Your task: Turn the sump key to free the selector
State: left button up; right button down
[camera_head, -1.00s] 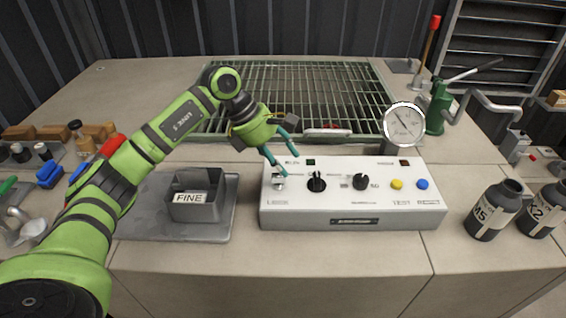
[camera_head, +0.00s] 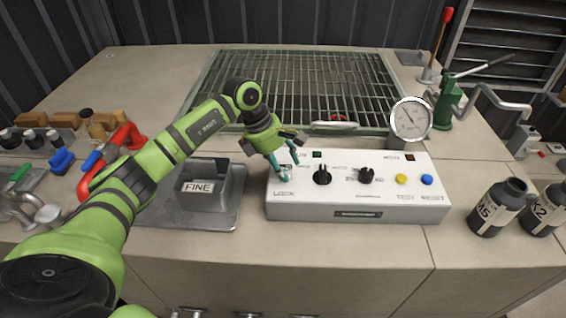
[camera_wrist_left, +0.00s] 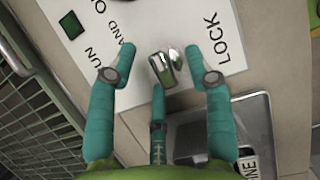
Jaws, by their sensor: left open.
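The white control panel (camera_head: 300,205) sits near the bench's front edge. The small silver sump key (camera_wrist_left: 163,68) is at its left end by the LOCK label, mostly covered by the fingers in the head view. My left gripper (camera_head: 288,168) is open over that end. In the left wrist view its teal fingers (camera_wrist_left: 162,62) stand on either side of the key, with gaps to both. A third finger points at the key from below. The black selector knob (camera_head: 322,175) is right of the key. My right gripper is not in view.
Right of the selector are another black knob (camera_head: 366,176), a yellow button (camera_head: 401,179) and a blue button (camera_head: 427,180). The FINE box (camera_head: 203,176) stands on a grey tray to the left. A gauge (camera_head: 411,118) stands behind the panel. Dark bottles (camera_head: 496,208) are at right.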

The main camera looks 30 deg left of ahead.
pick_arm(q)
grip_shut()
jog(key=n+t+y+b, duration=0.1)
jog(key=n, duration=0.2)
jog(key=shift+s+f+n, duration=0.1)
jog(key=shift+s+n, duration=0.05)
jog(key=shift+n, duration=0.25)
jog(key=n+t+y+b, duration=0.1)
jog(key=n+b, duration=0.1)
jog(key=n, duration=0.2)
jog(key=shift+s+d+n, duration=0.1)
jog(key=shift+s+n, duration=0.05)
jog(key=shift+n, duration=0.15)
jog(key=n+y+b, duration=0.1)
jog(key=n, duration=0.1)
jog(key=n+y+b, duration=0.1)
jog(key=n+b, duration=0.1)
jog(key=n, duration=0.1)
jog(key=shift+s+d+t, duration=0.1)
jog(key=shift+t, duration=0.2)
jog(key=shift+s+d+n+y+b, duration=0.1)
jog(key=shift+n+y+b, duration=0.75)
jog(key=shift+n, duration=1.35)
